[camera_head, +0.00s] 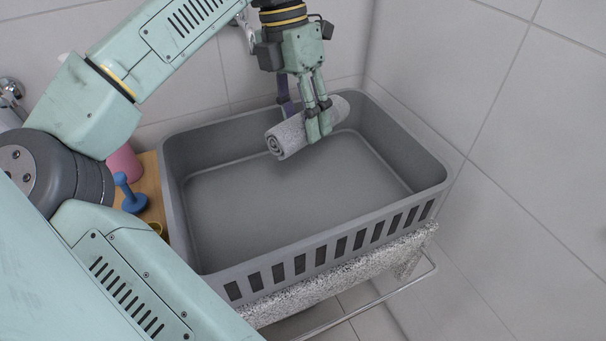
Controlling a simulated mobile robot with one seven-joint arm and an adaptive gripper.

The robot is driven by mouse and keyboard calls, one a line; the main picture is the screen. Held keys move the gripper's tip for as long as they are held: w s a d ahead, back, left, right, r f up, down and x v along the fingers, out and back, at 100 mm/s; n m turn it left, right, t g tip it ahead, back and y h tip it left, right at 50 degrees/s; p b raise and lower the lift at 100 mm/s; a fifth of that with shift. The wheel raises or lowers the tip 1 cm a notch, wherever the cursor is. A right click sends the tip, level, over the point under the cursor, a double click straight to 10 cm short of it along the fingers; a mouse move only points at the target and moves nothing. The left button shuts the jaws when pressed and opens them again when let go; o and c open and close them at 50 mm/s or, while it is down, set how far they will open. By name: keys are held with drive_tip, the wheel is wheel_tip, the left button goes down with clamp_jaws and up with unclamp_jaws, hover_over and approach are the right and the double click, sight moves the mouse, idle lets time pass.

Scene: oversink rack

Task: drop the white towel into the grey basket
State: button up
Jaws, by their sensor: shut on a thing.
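The white towel (288,138) is a rolled, greyish-white bundle with its spiral end facing the lower left. My gripper (317,122) is shut on the towel near its middle, with the fingers pointing down. The grey basket (310,252) is a large rectangular tub with a slotted front wall. The towel shows over the back part of the basket, inside its rim in the picture. I cannot tell its exact height above the floor of the basket. The visible basket floor is empty.
A wooden board (151,190) left of the basket holds a blue knobbed object (130,196) and a pink cup (123,163). A speckled counter edge (330,282) and a metal rail (390,293) lie in front. Tiled walls stand close behind and right.

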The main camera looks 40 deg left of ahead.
drive_tip(key=b+x, duration=0.2)
drive_tip(key=x, duration=0.1)
drive_tip(key=a+b+x, duration=0.1)
drive_tip(key=b+x, duration=0.1)
drive_tip(key=shift+f, duration=0.55)
drive_tip(key=o, duration=1.2)
drive_tip(key=shift+o, duration=0.2)
drive_tip(key=shift+r, duration=0.1)
